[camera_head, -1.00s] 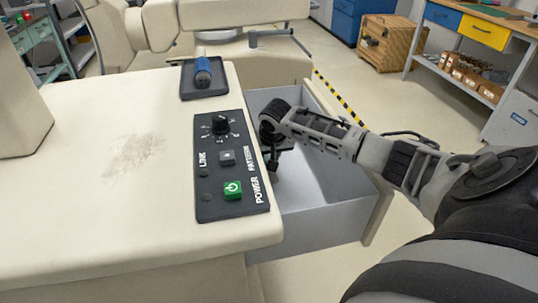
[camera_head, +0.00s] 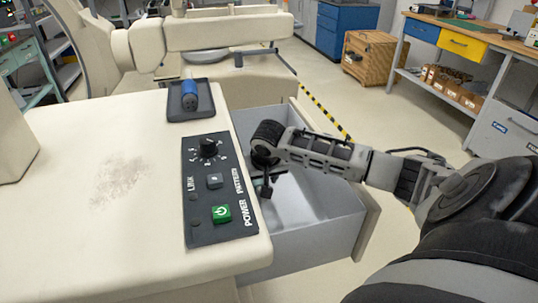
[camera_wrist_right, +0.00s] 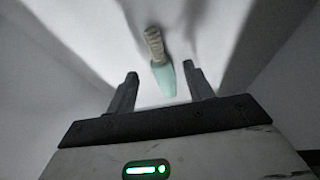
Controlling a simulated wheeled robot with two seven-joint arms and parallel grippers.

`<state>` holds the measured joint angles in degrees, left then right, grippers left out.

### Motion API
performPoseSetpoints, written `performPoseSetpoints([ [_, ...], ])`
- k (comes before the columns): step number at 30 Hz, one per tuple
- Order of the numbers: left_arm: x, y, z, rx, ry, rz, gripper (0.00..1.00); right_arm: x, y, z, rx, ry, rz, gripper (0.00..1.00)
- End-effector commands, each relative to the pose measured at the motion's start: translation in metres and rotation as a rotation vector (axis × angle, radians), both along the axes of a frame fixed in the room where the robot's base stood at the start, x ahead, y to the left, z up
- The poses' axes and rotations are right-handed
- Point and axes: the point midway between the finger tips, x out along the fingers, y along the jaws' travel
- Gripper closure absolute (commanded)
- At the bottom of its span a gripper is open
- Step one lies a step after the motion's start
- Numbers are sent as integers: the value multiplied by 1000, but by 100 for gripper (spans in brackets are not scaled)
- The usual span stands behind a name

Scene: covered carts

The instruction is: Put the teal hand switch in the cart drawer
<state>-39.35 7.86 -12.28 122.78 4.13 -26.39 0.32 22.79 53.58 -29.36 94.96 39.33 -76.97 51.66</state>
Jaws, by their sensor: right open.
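The teal hand switch (camera_wrist_right: 165,79), with a pale ribbed end, shows in the right wrist view against the grey inside of the cart drawer. The drawer (camera_head: 313,240) is pulled out at the right side of the cream cart. My right gripper (camera_head: 264,190) points down inside the drawer. In the wrist view its fingers (camera_wrist_right: 160,84) are open and apart, with the switch between and beyond the tips, and no finger visibly closed on it. I cannot tell whether the switch touches the drawer floor. In the head view the switch is not clearly visible. My left gripper is out of view.
A blue handled object (camera_head: 190,96) sits in a dark tray (camera_head: 205,112) on the cart top. A black control panel (camera_head: 211,233) with a green power button lies beside the drawer. A wooden crate (camera_head: 368,58) and a workbench (camera_head: 482,49) stand farther back.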

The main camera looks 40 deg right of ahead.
Motion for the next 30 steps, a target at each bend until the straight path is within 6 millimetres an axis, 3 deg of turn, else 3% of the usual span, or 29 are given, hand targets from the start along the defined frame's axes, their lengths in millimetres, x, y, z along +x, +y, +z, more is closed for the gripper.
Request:
performPoseSetpoints([
  [6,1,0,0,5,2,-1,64,-44,24,0,-2,2,3,48],
  [12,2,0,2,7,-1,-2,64,-66,36,0,-2,0,1,48],
  [30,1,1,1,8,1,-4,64,-71,39,0,0,-1,-2,48],
])
